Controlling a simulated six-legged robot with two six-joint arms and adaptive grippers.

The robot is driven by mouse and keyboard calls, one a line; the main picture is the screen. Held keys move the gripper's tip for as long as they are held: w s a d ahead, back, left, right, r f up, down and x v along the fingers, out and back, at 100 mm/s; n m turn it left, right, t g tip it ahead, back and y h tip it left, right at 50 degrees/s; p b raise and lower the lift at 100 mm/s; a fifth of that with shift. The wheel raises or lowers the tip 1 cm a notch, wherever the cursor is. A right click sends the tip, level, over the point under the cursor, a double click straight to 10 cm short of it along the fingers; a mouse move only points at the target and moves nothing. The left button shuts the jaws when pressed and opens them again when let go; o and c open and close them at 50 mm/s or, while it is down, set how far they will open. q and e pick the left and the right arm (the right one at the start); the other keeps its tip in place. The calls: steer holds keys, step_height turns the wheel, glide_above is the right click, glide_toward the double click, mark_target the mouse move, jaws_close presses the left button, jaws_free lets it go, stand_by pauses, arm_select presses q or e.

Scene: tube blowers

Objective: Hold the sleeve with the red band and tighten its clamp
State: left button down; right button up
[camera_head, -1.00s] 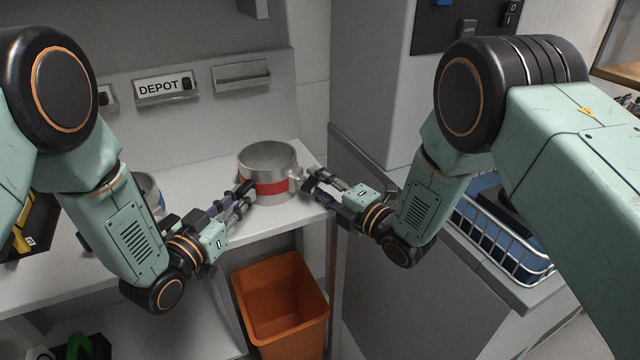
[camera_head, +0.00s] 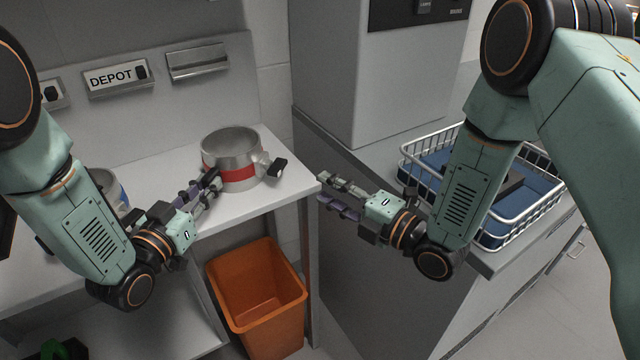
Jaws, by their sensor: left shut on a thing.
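The metal sleeve with the red band (camera_head: 238,175) stands upright near the front right corner of the shelf. Its clamp, with a black handle (camera_head: 278,167), sticks out from its right side. My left gripper (camera_head: 211,183) is shut on the sleeve's left side, and its fingertips partly cover the band there. My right gripper (camera_head: 332,194) is open and empty, to the right of the clamp and apart from it, beyond the shelf's right edge.
A sleeve with a blue band (camera_head: 122,198) stands behind my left arm, partly hidden. An orange bin (camera_head: 258,300) is below the shelf. A wire basket (camera_head: 510,228) with blue lining sits on the right counter. A DEPOT label (camera_head: 115,77) is on the back panel.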

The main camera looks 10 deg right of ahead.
arm_select(q)
steer(key=c, duration=1.2)
jaws_free()
steer(key=shift+o, duration=0.2)
steer(key=v, duration=1.2)
